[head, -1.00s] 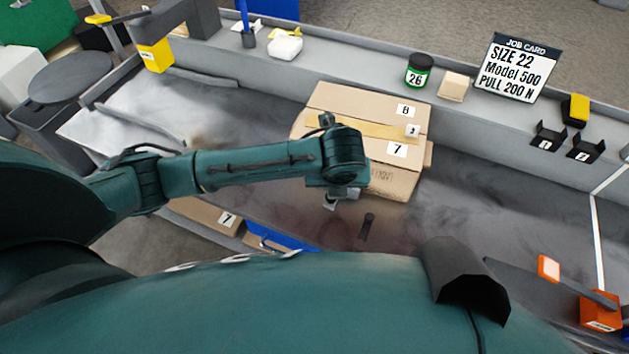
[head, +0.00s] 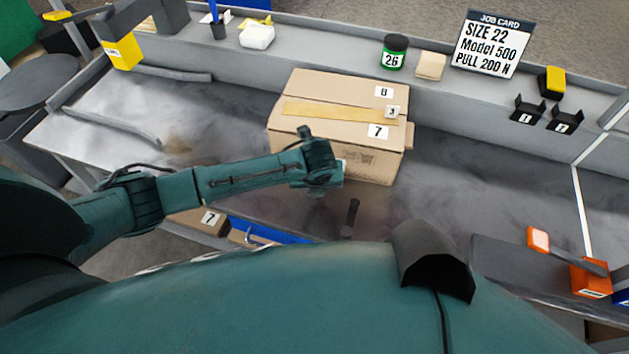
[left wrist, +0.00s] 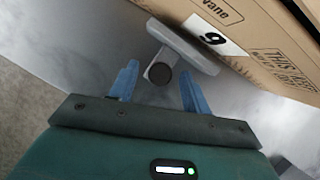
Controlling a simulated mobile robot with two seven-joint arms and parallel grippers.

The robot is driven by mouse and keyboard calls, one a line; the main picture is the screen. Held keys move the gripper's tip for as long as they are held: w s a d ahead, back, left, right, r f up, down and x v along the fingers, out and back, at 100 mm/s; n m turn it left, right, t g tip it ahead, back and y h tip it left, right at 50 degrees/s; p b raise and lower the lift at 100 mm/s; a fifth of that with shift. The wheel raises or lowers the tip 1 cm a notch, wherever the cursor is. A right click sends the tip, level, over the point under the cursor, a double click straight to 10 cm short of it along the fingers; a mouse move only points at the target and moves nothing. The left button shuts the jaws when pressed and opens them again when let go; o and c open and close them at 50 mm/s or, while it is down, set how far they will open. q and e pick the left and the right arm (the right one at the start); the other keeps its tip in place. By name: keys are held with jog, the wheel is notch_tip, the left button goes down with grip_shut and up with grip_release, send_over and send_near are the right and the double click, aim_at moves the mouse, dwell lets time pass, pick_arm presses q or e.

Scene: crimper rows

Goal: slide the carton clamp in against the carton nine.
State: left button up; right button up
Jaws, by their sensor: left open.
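The carton (head: 345,140) stands on the grey bench in the head view, with labels 8, 3 and 7 showing. In the left wrist view, a label reading as a turned 9 is on the near carton (left wrist: 270,75). The clamp (left wrist: 185,45) is a pale grey bar with a round dark-ended knob, lying along the carton's lower edge; I cannot tell whether they touch. My left gripper (left wrist: 158,75) is open, its blue fingers on either side of the knob. In the head view its wrist covers the clamp. My right gripper is out of view.
A short dark rod (head: 350,217) shows in front of the carton. A green jar (head: 394,52), a beige block (head: 430,66) and a job card (head: 491,44) stand on the back ledge. An orange item (head: 590,278) is at the right. The bench right of the carton is clear.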

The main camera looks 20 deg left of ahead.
pick_arm(q)
jog(key=shift+c, duration=0.3)
grip_shut()
jog(key=w, duration=0.3)
jog(key=shift+w+b, duration=0.25)
jog(key=shift+b, duration=0.1)
jog(key=shift+w+r, duration=0.1)
jog(key=shift+w, duration=0.1)
jog(key=shift+o, duration=0.3)
grip_release()
